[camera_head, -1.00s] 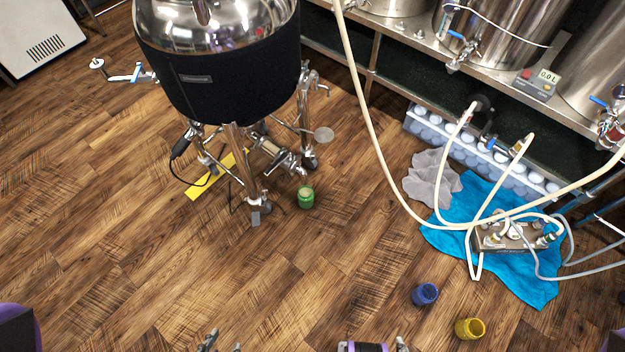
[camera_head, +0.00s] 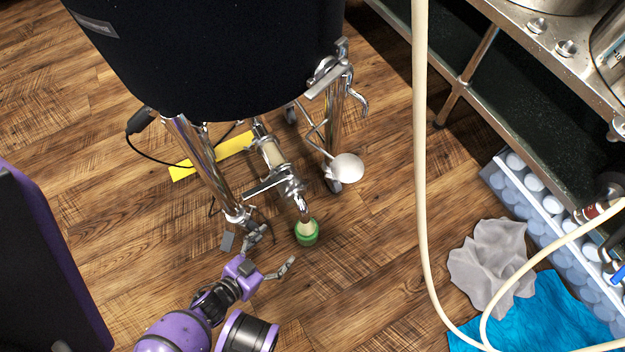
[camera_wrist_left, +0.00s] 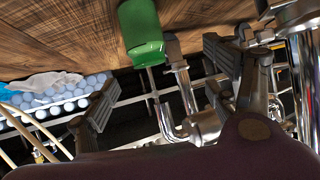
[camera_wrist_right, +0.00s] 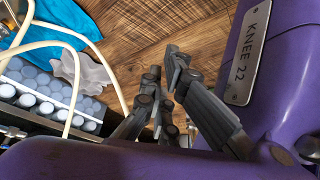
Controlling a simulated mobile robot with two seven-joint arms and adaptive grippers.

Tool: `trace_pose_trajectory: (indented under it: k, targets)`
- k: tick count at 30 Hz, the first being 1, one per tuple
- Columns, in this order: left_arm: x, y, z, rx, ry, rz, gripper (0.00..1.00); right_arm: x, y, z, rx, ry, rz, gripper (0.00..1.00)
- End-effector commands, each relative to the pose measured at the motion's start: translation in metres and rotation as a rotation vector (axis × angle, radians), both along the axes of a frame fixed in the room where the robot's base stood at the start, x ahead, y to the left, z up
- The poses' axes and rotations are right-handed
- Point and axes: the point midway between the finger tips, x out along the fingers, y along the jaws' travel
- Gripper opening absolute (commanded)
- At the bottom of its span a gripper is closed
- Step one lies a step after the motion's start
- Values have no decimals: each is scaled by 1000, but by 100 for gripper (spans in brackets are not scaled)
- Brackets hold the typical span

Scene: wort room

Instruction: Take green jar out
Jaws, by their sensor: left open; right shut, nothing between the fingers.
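The green jar (camera_head: 306,233) stands on the wooden floor beneath the metal outlet pipe (camera_head: 302,205) of the black-jacketed tank (camera_head: 215,50). The pipe's end overlaps the jar's top in the head view; I cannot tell whether they touch. My left gripper (camera_head: 273,250) is open and empty, just left of and nearer than the jar. In the left wrist view the jar (camera_wrist_left: 142,38) shows beyond the spread fingers (camera_wrist_left: 162,68), apart from them. My right gripper (camera_wrist_right: 163,75) is shut and empty in the right wrist view, away from the jar.
Metal tank legs (camera_head: 205,170) and a round pale disc (camera_head: 346,168) crowd the jar. A yellow strip (camera_head: 213,156) lies behind. A beige hose (camera_head: 418,150), grey cloth (camera_head: 490,262) and blue cloth (camera_head: 560,305) are at the right. Floor right of the jar is free.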

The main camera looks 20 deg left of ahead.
Motion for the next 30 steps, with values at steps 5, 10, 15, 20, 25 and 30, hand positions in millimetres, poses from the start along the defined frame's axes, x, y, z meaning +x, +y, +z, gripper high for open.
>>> trace_pose_trajectory:
  k: [5, 10, 15, 20, 25, 30]
  targets:
    - [32, -20, -52, -65, -41, -72, 80, -5, -2, -41, -3, 35, 9, 0]
    - [46, -30, -61, -91, -59, -98, 80, -5, -5, -46, -7, 39, 16, 0]
    - [62, -36, -67, -92, -61, -98, 80, -2, -5, -49, -6, 33, 16, 0]
    - [73, -41, -73, -92, -60, -98, 80, -1, -4, -56, -6, 36, 14, 0]
    - [96, -50, -84, -93, -61, -97, 80, 2, -4, -69, -6, 37, 14, 0]
    - [108, -55, -89, -91, -59, -97, 80, 11, -2, -73, -3, 26, 15, 0]
